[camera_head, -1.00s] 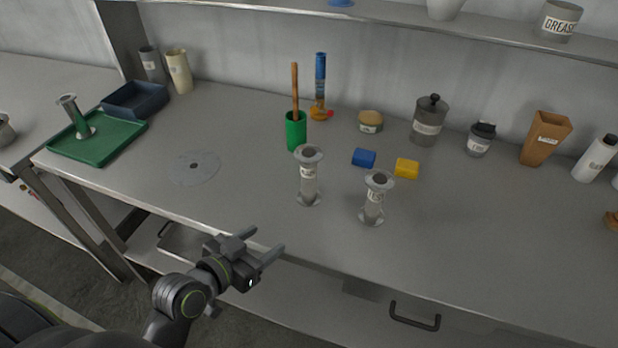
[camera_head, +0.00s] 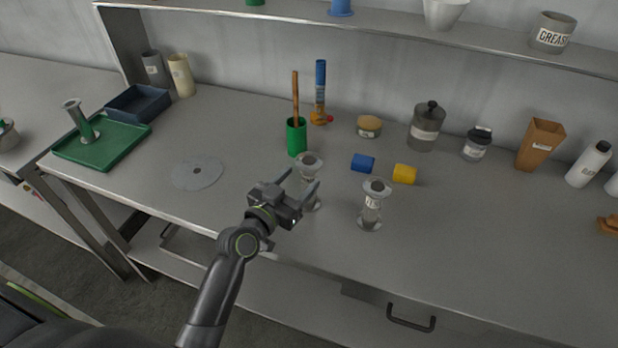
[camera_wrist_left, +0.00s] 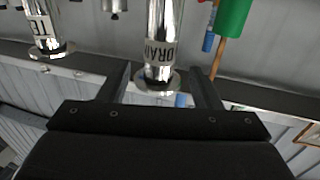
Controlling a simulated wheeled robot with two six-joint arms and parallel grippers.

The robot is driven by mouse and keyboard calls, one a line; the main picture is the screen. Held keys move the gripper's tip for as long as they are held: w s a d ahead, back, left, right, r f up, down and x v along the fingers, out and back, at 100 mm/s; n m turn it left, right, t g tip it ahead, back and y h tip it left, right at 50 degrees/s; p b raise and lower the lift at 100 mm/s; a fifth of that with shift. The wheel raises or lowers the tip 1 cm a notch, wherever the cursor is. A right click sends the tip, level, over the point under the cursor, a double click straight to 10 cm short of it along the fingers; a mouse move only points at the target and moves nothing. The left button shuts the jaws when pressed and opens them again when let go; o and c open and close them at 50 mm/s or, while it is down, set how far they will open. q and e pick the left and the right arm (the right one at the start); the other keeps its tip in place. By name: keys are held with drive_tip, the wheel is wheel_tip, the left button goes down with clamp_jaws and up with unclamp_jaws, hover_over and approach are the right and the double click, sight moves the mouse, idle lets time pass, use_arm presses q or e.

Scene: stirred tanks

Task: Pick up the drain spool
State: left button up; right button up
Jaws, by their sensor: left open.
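The drain spool (camera_head: 311,170) is a shiny metal flanged tube standing upright on the bench, partly hidden behind my left gripper. In the left wrist view, which is upside down, its label beginning "DRAI" shows on the spool (camera_wrist_left: 162,45). My left gripper (camera_head: 298,186) is open. In the left wrist view its fingers (camera_wrist_left: 162,88) point toward the spool, one on each side in the picture. I cannot tell whether they touch it. My right gripper is not in view.
A similar labelled spool (camera_head: 373,207) stands close to the right. A green cup with a wooden handle (camera_head: 297,138) stands behind. Blue (camera_head: 363,163) and yellow (camera_head: 404,174) blocks lie back right. A grey disc (camera_head: 197,174) lies left. Another spool (camera_head: 82,122) stands on a green tray (camera_head: 110,150).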

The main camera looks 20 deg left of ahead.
sight(314, 164)
use_arm(q)
drive_tip(key=shift+x, duration=0.95)
drive_tip(key=shift+w+d+p, duration=0.1)
drive_tip(key=shift+w+p, duration=0.15)
drive_tip(key=shift+p, duration=0.1)
drive_tip(key=shift+p+x, duration=0.75)
drive_tip(key=shift+x, duration=1.5)
drive_tip(key=c, duration=1.2)
drive_tip(key=shift+o, duration=0.2)
drive_tip(key=shift+r, duration=0.1)
